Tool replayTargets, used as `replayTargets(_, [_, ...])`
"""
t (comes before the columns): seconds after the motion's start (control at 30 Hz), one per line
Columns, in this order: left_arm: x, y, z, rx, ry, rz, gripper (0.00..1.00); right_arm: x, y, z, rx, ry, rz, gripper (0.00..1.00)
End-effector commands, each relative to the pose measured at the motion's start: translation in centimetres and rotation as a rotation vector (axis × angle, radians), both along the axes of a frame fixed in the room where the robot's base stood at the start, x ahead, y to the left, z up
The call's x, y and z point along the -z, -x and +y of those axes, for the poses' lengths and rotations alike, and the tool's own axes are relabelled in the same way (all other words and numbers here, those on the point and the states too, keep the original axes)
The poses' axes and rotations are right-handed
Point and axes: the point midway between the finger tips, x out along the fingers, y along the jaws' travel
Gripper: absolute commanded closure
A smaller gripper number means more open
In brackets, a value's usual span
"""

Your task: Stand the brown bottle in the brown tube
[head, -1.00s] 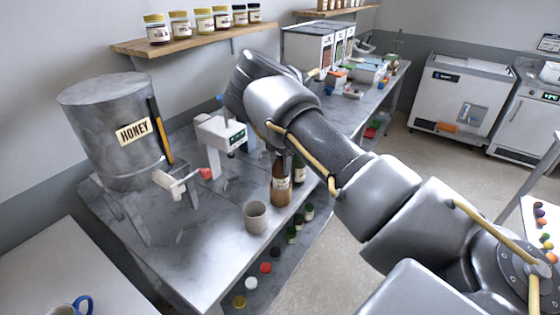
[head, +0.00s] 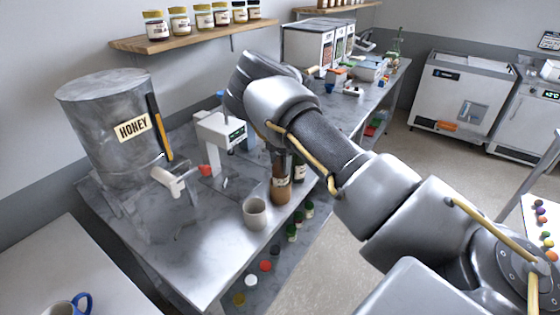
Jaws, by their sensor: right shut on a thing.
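A brown bottle (head: 281,190) with a pale label stands about upright at the right edge of the grey marble table. My right gripper (head: 279,157) comes down over its dark neck and is shut on it; the fingers are mostly hidden by my forearm and wrist. I cannot tell whether the bottle's base touches the table. An open-topped, pale grey-beige cup (head: 255,213) stands just left of and nearer than the bottle. No separate brown tube can be made out for sure. My left gripper is not in view.
A metal honey drum (head: 110,125) with a tap stands at the left. A white machine (head: 217,130) stands behind the bottle. Several small bottles (head: 292,232) and lids (head: 265,266) sit below the table edge. The table front is bare. A blue-handled mug (head: 72,305) is at lower left.

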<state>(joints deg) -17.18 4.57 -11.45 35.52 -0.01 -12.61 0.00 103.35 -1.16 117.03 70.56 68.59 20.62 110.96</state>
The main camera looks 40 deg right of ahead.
Motion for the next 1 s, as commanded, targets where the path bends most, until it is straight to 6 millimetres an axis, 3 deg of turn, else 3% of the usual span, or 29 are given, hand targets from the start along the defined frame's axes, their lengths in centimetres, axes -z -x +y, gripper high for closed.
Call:
replayTargets(0.77, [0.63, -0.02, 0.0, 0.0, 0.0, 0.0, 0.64, 1.1, -0.04, -0.02, 0.0, 0.0, -0.002, 1.0])
replayTargets(0.8, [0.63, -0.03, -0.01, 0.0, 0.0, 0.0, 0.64, 1.1, -0.04, -0.02, 0.0, 0.0, -0.002, 0.48])
replayTargets(1.0, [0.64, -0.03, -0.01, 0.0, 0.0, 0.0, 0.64, 1.14, -0.03, 0.0, 0.0, 0.0, -0.001, 0.24])
